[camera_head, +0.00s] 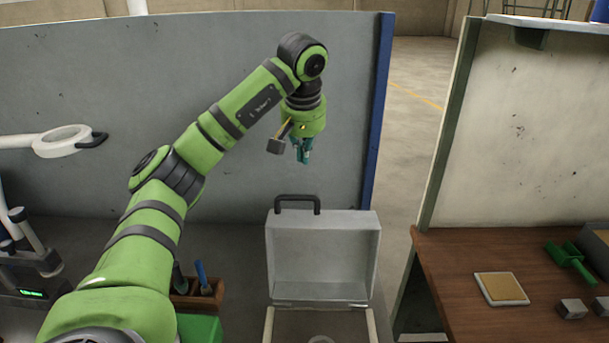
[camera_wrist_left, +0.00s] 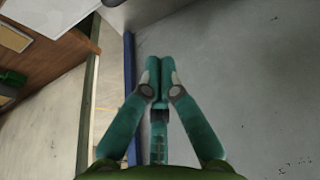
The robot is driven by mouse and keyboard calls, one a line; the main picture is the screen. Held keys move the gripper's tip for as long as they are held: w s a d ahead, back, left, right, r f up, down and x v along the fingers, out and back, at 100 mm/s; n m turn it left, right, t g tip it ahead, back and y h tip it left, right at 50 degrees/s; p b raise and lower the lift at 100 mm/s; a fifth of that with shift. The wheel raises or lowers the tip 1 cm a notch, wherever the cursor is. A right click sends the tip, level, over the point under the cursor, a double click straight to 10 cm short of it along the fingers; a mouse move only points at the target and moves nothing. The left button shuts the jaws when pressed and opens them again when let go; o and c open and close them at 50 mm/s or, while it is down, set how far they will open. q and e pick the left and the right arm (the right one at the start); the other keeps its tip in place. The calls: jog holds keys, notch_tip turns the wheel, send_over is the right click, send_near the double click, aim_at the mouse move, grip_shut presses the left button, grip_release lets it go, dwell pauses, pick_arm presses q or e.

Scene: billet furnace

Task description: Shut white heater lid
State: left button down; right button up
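The white heater stands at the bottom middle of the head view. Its lid (camera_head: 322,258) is open and upright, with the inner side facing me and a dark handle (camera_head: 297,200) on its top edge. The lower body (camera_head: 268,325) is cut off by the bottom edge of the view. My left gripper (camera_head: 304,160) hangs pointing down above and beyond the lid, apart from the handle. In the left wrist view its fingertips (camera_wrist_left: 161,82) meet with nothing between them. My right gripper is not in view.
A grey partition (camera_head: 110,75) with a blue end post (camera_head: 376,110) stands behind. A wooden table (camera_head: 455,270) at right holds a tan-topped tray (camera_head: 501,289), a green scoop (camera_head: 570,260) and metal blocks (camera_head: 572,308). A tool holder (camera_head: 205,297) is left of the heater.

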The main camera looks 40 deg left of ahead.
pick_arm(q)
notch_tip(320, 180, down, 8)
jog(key=s+d+p, duration=0.1)
jog(key=p, duration=0.4)
jog(key=shift+s+r, duration=0.15)
jog(key=shift+r, duration=0.1)
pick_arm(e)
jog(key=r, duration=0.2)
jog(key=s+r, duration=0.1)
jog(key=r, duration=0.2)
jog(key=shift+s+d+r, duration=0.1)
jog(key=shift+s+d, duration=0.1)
